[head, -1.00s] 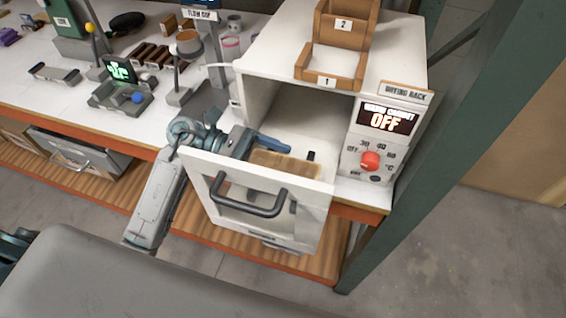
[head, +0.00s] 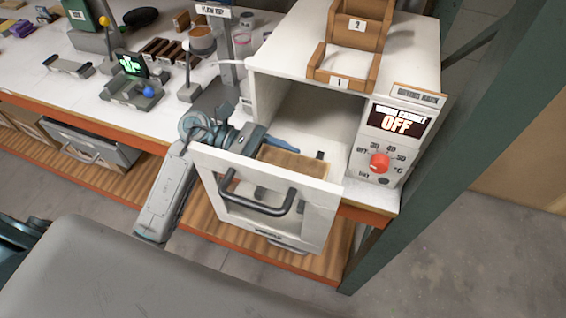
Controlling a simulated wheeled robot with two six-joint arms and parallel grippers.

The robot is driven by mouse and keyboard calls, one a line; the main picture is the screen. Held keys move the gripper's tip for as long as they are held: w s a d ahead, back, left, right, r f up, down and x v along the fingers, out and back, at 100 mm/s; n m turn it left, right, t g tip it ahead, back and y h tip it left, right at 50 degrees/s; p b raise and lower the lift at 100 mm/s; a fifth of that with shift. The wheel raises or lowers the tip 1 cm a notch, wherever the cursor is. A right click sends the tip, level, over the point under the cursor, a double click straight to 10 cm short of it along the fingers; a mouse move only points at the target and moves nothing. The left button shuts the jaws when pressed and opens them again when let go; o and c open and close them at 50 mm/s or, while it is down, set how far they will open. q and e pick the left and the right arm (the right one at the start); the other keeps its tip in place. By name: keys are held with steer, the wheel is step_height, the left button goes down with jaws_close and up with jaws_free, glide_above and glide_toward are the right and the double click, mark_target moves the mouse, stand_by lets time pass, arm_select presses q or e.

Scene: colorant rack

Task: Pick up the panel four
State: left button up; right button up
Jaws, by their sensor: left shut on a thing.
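Panel four is most likely the flat brown wooden panel (head: 293,162) at the open front drawer of the warming cabinet (head: 280,92); no number on it is legible. My left gripper (head: 278,143) reaches over the drawer from the left and is shut on the panel's far left edge. The panel is just behind the top of the white drawer front (head: 318,193). I cannot tell whether it touches the drawer floor. The fingertips are partly hidden by the panel. My right gripper is not in view.
The drawer's dark handle (head: 257,197) faces me. The cabinet's display (head: 396,122) reads OFF, above a red knob (head: 380,162). A green post (head: 440,130) is at right. Bench tools crowd the left.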

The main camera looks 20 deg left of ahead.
arm_select(q)
step_height(320, 180, up, 11)
steer(key=b, duration=0.2)
steer(key=shift+b, duration=0.3)
step_height(320, 180, up, 15)
steer(key=b, duration=0.2)
glide_above(280, 161)
steer(key=shift+r, duration=0.6)
steer(key=shift+s+r, duration=0.1)
